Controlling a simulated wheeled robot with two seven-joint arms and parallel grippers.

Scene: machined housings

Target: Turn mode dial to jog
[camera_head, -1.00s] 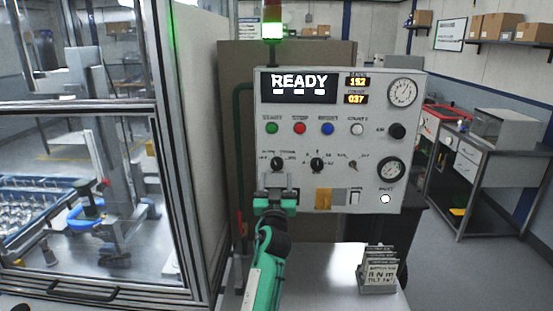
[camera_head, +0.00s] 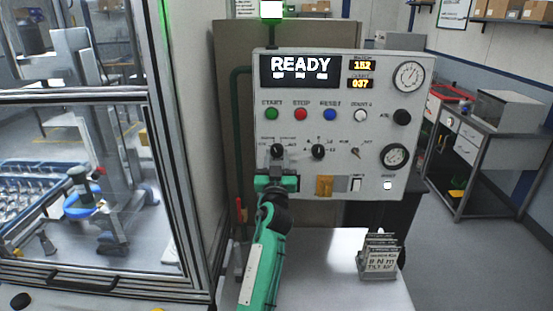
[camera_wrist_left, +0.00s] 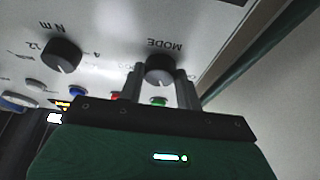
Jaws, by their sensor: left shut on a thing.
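The control panel (camera_head: 340,120) is a light grey board with a display reading READY. The black mode dial (camera_head: 277,149) sits at the panel's lower left, and in the left wrist view the dial (camera_wrist_left: 160,69) lies below its upside-down MODE label. My left gripper (camera_head: 277,163) has come up to it from below. In the wrist view its two fingers (camera_wrist_left: 160,82) stand on either side of the dial, shut on it. The dial's small position labels are too small or hidden to read. My right gripper is not in view.
A second black dial (camera_head: 318,151), marked Nm in the wrist view (camera_wrist_left: 62,56), sits beside the mode dial. Green, red and blue buttons (camera_head: 300,114) run above. A small card stand (camera_head: 378,258) is on the white table (camera_head: 330,262). A glazed machine enclosure (camera_head: 150,200) stands left.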

